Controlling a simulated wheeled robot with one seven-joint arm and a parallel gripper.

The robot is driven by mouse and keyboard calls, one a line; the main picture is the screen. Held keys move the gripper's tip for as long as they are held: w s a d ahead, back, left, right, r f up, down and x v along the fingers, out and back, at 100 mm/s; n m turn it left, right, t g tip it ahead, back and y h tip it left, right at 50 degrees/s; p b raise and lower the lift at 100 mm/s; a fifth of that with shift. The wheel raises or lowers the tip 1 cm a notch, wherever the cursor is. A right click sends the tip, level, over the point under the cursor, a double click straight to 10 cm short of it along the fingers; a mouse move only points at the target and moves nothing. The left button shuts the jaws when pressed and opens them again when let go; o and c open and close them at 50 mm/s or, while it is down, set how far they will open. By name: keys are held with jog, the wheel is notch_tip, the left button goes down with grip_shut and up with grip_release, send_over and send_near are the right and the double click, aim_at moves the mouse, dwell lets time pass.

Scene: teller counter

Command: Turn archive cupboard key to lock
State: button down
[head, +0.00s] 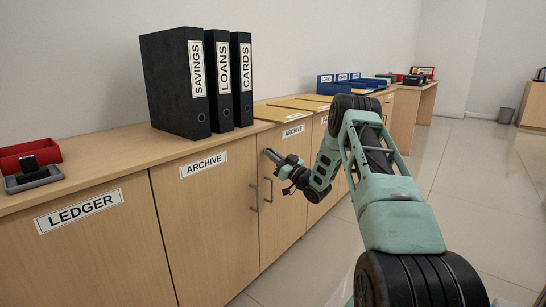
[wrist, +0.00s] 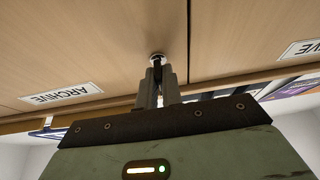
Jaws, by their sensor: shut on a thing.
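The archive cupboard has two wooden doors, a left door (head: 205,225) and a right door (head: 283,205), each with an ARCHIVE label. My gripper (head: 268,153) is at the upper inner corner of the right door. In the wrist view, which is upside down, a round metal lock (wrist: 157,57) sits on this door near the seam. The fingers of my gripper (wrist: 158,76) are shut on the dark key (wrist: 158,68) in front of the lock. Most of the key is hidden between the fingers, so its turn angle cannot be told.
Two bar handles (head: 268,190) stand out just below my gripper. On the counter above are black binders labelled SAVINGS, LOANS (head: 219,80) and CARDS, and yellow folders (head: 290,108). A red tray (head: 28,156) is at left. The floor (head: 325,245) in front is clear.

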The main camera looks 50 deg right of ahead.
jog(key=c, duration=1.6)
grip_release()
jog(key=shift+o, duration=0.2)
jog(key=shift+s, duration=0.1)
jog(key=p+v, duration=0.3)
jog(key=v, duration=1.4)
jog(key=shift+f+p, duration=0.15)
jog(key=shift+p, duration=0.2)
jog(key=shift+s, duration=0.15)
